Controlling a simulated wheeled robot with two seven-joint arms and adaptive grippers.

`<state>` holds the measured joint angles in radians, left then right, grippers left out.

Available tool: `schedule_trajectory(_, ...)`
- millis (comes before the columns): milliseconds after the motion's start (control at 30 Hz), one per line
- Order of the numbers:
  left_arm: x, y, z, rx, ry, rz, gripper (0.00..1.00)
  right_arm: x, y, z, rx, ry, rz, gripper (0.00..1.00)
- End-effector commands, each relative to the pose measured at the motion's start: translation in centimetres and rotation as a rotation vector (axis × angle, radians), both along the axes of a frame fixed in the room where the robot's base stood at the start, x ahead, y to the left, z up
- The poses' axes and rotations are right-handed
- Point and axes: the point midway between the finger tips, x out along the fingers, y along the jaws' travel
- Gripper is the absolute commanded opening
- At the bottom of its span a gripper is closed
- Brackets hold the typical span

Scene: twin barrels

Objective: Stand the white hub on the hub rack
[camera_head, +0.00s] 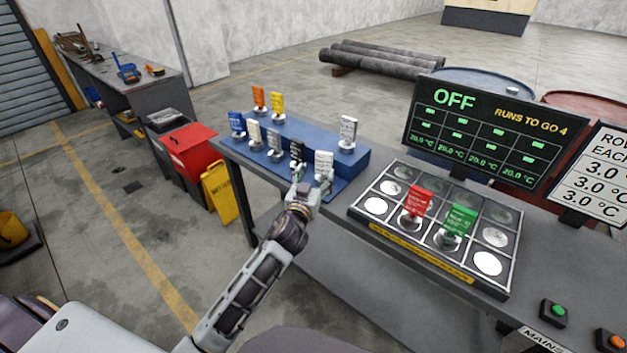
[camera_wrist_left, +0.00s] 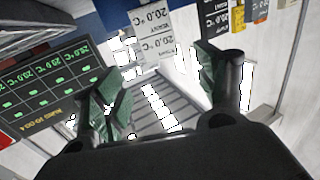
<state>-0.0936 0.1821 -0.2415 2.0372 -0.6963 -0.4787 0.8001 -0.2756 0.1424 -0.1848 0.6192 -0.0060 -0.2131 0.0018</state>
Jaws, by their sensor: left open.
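A white-tagged hub (camera_head: 324,161) stands upright at the front right of the blue hub rack (camera_head: 354,166). Its tag (camera_wrist_left: 155,48) shows ahead between my fingers in the left wrist view, marked 20.0 °C. Another pale hub (camera_head: 348,130) stands on the raised back step. My left gripper (camera_head: 313,182) is open at the rack's front edge, close to the white-tagged hub; the fingers (camera_wrist_left: 162,72) are spread and nothing is visibly clamped. The hub's base is partly hidden by the gripper. My right gripper is not in view.
Orange, yellow, blue, cream, grey and black hubs share the rack. A heater tray (camera_head: 361,219) to the right holds a red hub (camera_head: 418,201) and a green hub (camera_head: 460,220). A display reading OFF (camera_head: 478,128) stands behind it. Buttons (camera_head: 553,312) are at lower right.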

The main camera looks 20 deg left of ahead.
Motion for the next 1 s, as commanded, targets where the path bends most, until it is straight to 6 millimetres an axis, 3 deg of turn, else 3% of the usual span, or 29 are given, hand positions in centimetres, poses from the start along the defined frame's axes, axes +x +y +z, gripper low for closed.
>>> schedule_trajectory(567, -1.2, 0.0, 0.0, 0.001, 0.0, 0.001, 0.72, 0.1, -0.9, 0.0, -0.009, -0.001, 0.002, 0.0)
schedule_trajectory(1000, -1.2, 0.0, 0.0, 0.001, 0.0, 0.001, 0.72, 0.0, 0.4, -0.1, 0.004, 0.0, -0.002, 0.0)
